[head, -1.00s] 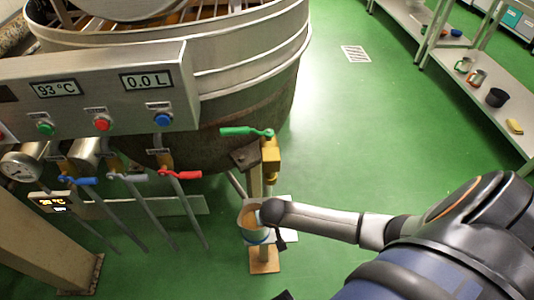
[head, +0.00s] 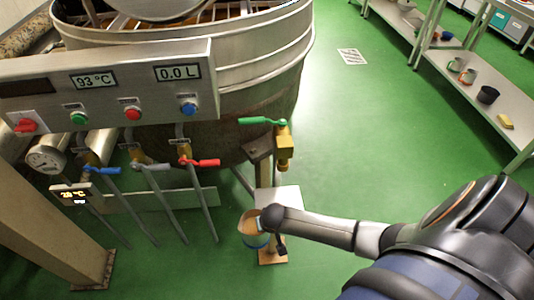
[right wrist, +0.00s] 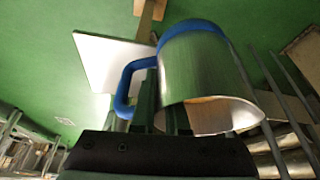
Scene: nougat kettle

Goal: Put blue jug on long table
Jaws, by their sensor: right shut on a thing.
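The blue jug (head: 250,230) is a metal cup with blue parts and tan contents; in the right wrist view its silver body (right wrist: 205,75) and blue handle (right wrist: 126,85) fill the middle. My right gripper (head: 268,220) is shut on it at the handle side and holds it above the floor, left of the small white plate (head: 279,199). The finger contact is partly hidden. The long table (head: 512,103) is a grey metal one at the right, well away from the jug. My left gripper is not in view.
The big kettle (head: 250,75) with its panel stands at the left; a brass tap (head: 284,150) with a green lever is above the plate. On the table are two cups, a black pot (head: 487,95) and a yellow sponge (head: 505,121). Green floor between is clear.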

